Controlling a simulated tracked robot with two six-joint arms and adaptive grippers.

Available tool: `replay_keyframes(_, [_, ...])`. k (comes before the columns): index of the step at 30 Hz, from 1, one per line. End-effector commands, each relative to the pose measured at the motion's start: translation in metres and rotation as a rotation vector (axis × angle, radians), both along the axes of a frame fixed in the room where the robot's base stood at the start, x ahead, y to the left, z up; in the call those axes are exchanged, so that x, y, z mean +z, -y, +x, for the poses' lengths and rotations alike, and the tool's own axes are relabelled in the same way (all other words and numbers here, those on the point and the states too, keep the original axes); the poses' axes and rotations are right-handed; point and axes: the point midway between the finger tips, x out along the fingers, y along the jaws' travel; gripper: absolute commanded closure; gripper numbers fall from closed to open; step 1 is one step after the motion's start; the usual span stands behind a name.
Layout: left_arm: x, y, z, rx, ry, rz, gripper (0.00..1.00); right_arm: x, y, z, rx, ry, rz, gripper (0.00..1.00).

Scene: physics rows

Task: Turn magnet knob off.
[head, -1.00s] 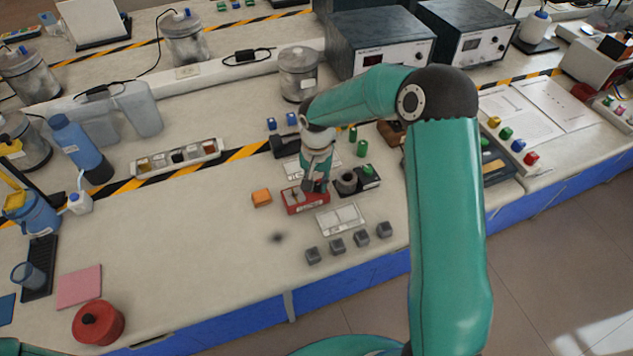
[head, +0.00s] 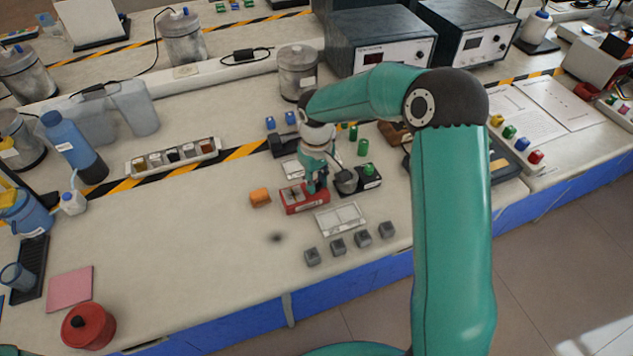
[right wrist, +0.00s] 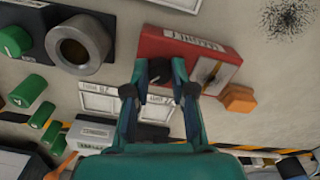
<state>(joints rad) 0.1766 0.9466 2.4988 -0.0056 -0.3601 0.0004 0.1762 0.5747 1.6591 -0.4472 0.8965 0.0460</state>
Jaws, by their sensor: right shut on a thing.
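The red magnet box (head: 303,200) lies on the bench in the head view. In the right wrist view the red box (right wrist: 190,46) shows its label and a pale plate with a dark mark. My right gripper (head: 318,186) is down at the box's right end. In the right wrist view my right gripper (right wrist: 158,88) is shut on a black knob (right wrist: 159,70) at the end of the box. The fingers hide the knob's sides, so its exact angle is hard to tell. My left gripper is not in view.
A grey round piece (head: 345,180) on a dark block with a green button stands close right of the gripper. An orange block (head: 260,197) lies left of the box. A framed white panel (head: 341,218) and several grey cubes lie in front. The bench at front left is mostly clear.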

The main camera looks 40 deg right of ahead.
Motion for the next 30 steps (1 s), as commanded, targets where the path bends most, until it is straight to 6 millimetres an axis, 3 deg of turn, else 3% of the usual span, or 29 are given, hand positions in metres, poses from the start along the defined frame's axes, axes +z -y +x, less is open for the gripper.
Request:
replay_keyframes(18, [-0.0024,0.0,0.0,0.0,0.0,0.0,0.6,0.002,0.0,0.0025,0.542,0.008,-0.001,1.0])
replay_keyframes(30, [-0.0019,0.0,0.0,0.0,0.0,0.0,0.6,0.0022,-0.0001,0.0029,0.693,0.01,-0.003,1.0])
